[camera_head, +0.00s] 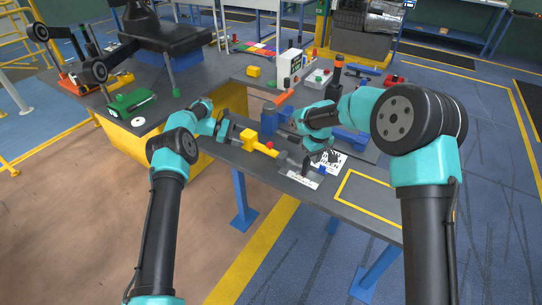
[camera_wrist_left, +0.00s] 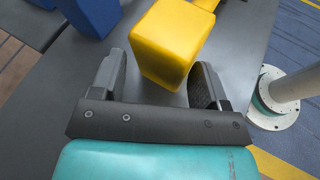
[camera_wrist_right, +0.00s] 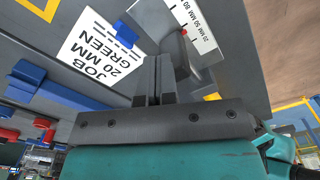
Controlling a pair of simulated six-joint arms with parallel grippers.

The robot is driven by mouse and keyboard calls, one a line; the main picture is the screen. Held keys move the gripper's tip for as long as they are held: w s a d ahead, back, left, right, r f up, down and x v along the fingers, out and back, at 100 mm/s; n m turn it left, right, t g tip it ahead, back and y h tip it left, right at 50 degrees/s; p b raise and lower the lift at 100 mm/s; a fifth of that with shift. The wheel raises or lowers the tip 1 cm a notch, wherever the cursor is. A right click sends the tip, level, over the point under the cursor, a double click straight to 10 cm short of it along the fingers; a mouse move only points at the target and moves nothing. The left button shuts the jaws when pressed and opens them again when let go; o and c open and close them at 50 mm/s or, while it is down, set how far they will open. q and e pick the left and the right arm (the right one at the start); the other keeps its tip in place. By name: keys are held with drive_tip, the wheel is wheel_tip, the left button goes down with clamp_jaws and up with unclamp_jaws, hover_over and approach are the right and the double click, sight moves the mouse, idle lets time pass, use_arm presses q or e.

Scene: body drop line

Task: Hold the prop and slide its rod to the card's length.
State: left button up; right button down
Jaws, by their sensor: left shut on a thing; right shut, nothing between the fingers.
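The prop is a yellow block (camera_head: 249,139) with a yellow rod (camera_head: 268,151) pointing right and a small red part (camera_head: 270,145) beside it. My left gripper (camera_head: 232,134) is shut on the block, which shows between its fingers in the left wrist view (camera_wrist_left: 170,45). The white card (camera_wrist_right: 100,47) reads "JOB 20 MM GREEN" and lies on the bench. A white scale strip (camera_wrist_right: 203,32) carries marks of 20, 50 and 80 MM. My right gripper (camera_wrist_right: 154,82) is shut and empty, close to a grey upright piece (camera_wrist_right: 180,52); I cannot tell if they touch. The rod's tip is hard to make out.
A small blue block (camera_wrist_right: 126,35) lies at the card's edge. Blue blocks (camera_head: 270,121) stand behind the prop. A yellow outline (camera_head: 370,194) marks clear bench at right. A white-fronted box (camera_head: 290,66) and a green part (camera_head: 130,102) stand farther back.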

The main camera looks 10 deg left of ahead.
use_arm(q)
drive_tip(key=shift+f, duration=0.25)
use_arm(e)
drive_tip(key=shift+f, duration=1.9)
use_arm(q)
drive_tip(key=shift+d, duration=0.1)
drive_tip(key=shift+r, duration=0.1)
use_arm(e)
drive_tip(key=shift+w+a, duration=0.1)
drive_tip(key=shift+a, duration=0.1)
drive_tip(key=shift+w+a, duration=0.2)
drive_tip(key=shift+a, duration=0.4)
drive_tip(key=shift+d, duration=0.1)
drive_tip(key=shift+s+d, duration=0.2)
drive_tip(key=shift+d, duration=0.35)
drive_tip(key=shift+r, duration=0.1)
